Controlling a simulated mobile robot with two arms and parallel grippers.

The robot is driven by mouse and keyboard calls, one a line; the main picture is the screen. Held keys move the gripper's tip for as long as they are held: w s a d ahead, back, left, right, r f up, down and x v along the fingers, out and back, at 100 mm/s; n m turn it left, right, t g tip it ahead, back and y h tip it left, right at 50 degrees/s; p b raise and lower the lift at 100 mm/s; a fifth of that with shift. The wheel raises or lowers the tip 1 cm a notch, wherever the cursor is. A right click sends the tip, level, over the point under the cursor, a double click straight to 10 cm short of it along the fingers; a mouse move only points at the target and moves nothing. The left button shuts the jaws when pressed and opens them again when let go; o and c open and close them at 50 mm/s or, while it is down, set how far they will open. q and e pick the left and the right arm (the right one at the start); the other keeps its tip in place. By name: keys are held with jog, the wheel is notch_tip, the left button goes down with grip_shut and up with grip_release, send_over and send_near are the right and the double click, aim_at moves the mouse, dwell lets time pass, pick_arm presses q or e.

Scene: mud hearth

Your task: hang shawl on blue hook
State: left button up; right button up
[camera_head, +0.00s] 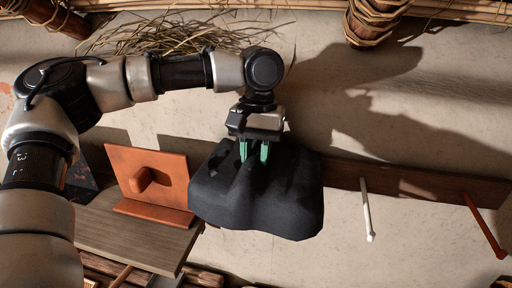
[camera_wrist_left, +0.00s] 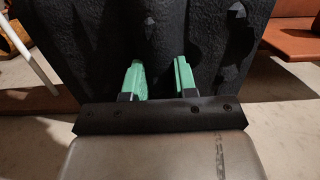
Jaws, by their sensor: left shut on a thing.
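The shawl (camera_head: 290,205) is a dark, nearly black cloth. It hangs in folds from my left gripper (camera_head: 254,152), whose green fingers are shut on its upper part. In the left wrist view the shawl (camera_wrist_left: 100,40) fills the area beyond the left gripper (camera_wrist_left: 158,78). A wooden rail (camera_head: 412,184) runs along the wall to the right, partly behind the shawl. It bears a white peg (camera_head: 366,210) and a red-brown peg (camera_head: 484,225). No blue hook shows; the shawl covers part of the rail. My right gripper is not in view.
An orange-brown board with a knob (camera_head: 150,175) stands on a grey wooden shelf (camera_head: 125,235) left of the shawl. Dry straw (camera_head: 170,36) lies above the arm. Bound bundles (camera_head: 372,18) hang at the top. The wall in front of the white peg is clear.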

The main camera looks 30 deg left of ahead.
pick_arm(q)
jog(key=shift+w+a+f+b, duration=0.1)
jog(key=shift+w+f+b, duration=0.1)
jog(key=shift+f+b, duration=0.75)
jog(key=shift+s+f, duration=0.1)
jog(key=shift+f, duration=0.2)
jog(key=shift+s+f, duration=0.1)
jog(key=shift+f, duration=1.9)
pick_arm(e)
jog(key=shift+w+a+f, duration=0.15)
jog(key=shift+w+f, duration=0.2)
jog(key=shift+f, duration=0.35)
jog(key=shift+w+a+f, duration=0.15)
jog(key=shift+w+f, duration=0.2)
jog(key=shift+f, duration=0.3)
